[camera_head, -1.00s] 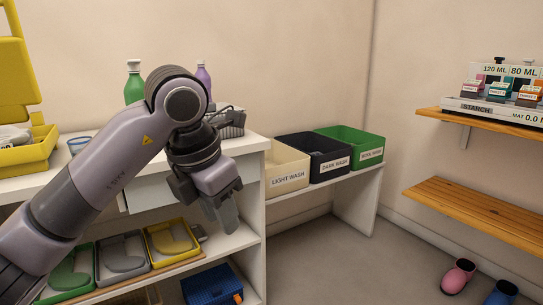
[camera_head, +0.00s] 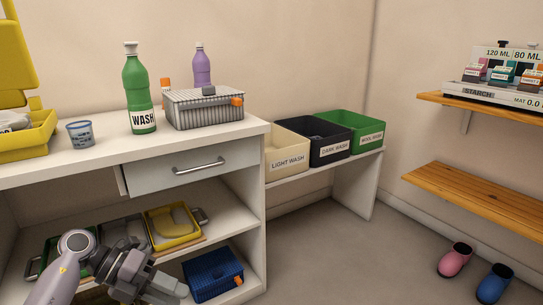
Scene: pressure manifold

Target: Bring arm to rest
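My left arm comes in at the bottom left, folded low in front of the cabinet's lower shelves. Its gripper (camera_head: 160,288) points right near the bottom edge, just left of the blue basket. My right arm and gripper are not in view.
The white cabinet (camera_head: 60,167) bears a green wash bottle (camera_head: 138,95), a cup (camera_head: 81,134), a grey basket (camera_head: 203,110) and a purple bottle (camera_head: 202,68). Its drawer (camera_head: 170,172) looks slightly open. A blue basket (camera_head: 213,275) sits below. Wash bins (camera_head: 288,160) stand right.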

